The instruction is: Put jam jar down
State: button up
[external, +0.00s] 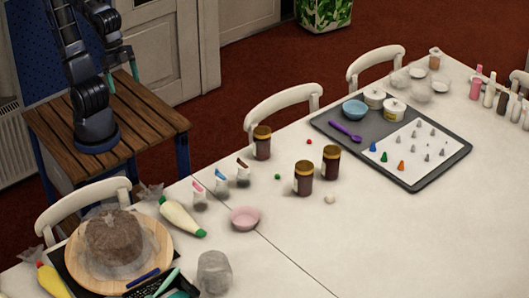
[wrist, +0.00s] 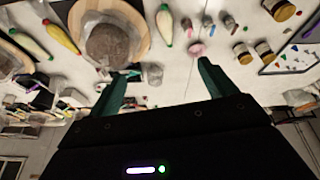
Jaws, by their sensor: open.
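Three dark jam jars with golden lids stand upright on the white table. One jar (external: 262,143) is near the chair side; two others, a front jar (external: 303,178) and a jar behind it (external: 330,162), stand close together. In the wrist view the jars show at the upper right, one at the edge (wrist: 282,10) and a pair (wrist: 243,54) (wrist: 265,54). My gripper (external: 123,82) is over the wooden side table at the left, far from the jars. Its teal fingers are spread with nothing between them (wrist: 165,70).
On the white table are a grey tray (external: 442,160) with bowls and small nozzles, a pink bowl (external: 245,217), piping bags (external: 182,217), small bottles (external: 243,174) and a brown cake (external: 112,240) on a round board. White chairs (external: 290,108) line the near-robot edge. The table's right front is clear.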

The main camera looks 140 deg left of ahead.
jog(key=s+d+f+m, duration=0.1)
jog(key=s+d+f, duration=0.1)
jog(key=s, duration=0.3)
jog(key=shift+s+f+m, duration=0.25)
jog(key=shift+s+m, duration=0.05)
jog(key=shift+m, duration=0.1)
jog(key=shift+o, duration=0.5)
jog(key=shift+w+a, duration=0.1)
jog(key=shift+a, duration=0.05)
dwell(1.3)
